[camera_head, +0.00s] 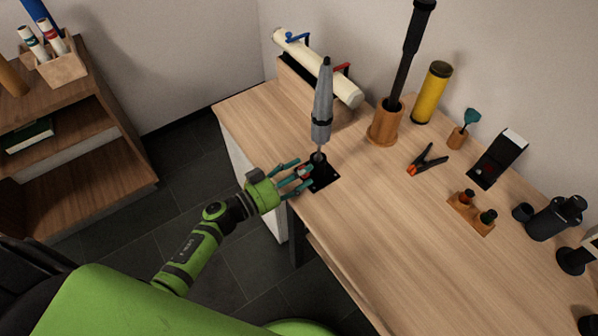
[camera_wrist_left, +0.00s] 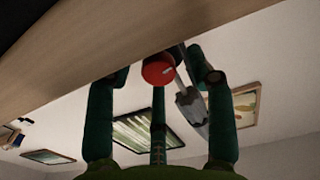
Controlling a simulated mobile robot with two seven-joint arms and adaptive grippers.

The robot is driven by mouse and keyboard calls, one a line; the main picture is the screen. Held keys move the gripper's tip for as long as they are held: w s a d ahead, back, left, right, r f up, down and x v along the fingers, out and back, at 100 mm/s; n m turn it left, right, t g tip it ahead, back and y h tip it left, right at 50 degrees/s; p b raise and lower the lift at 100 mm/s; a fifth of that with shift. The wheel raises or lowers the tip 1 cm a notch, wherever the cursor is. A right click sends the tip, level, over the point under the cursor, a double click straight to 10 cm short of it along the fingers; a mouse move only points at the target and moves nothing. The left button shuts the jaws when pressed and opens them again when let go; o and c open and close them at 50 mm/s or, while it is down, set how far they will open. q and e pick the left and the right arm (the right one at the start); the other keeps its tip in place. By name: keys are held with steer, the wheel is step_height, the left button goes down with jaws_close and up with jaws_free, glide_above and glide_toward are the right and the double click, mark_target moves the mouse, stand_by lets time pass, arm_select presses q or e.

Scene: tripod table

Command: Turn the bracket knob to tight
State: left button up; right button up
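The bracket (camera_head: 321,178) is a black plate with a mount, near the left front part of the wooden table. A closed grey umbrella-like shape (camera_head: 322,112) stands up from it, a little tilted. The red knob (camera_head: 304,171) is on the bracket's left side; in the left wrist view the knob (camera_wrist_left: 158,69) shows as a red disc with a small pale mark. My left gripper (camera_head: 302,178) is at the knob, its teal fingers spread around it. In the left wrist view the fingers (camera_wrist_left: 158,90) are apart, with no clear contact on the knob. My right gripper is not in view.
The wooden table (camera_head: 370,230) has free room at its front. A white roll (camera_head: 320,68), a wooden cup (camera_head: 385,124), a yellow cylinder (camera_head: 432,92), a black clamp (camera_head: 427,160) and a wooden block (camera_head: 471,213) stand or lie behind and to the right.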

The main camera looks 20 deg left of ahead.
arm_select(q)
jaws_close()
steer(key=shift+w+r, duration=0.1)
steer(key=shift+r, duration=0.05)
stand_by(0.4)
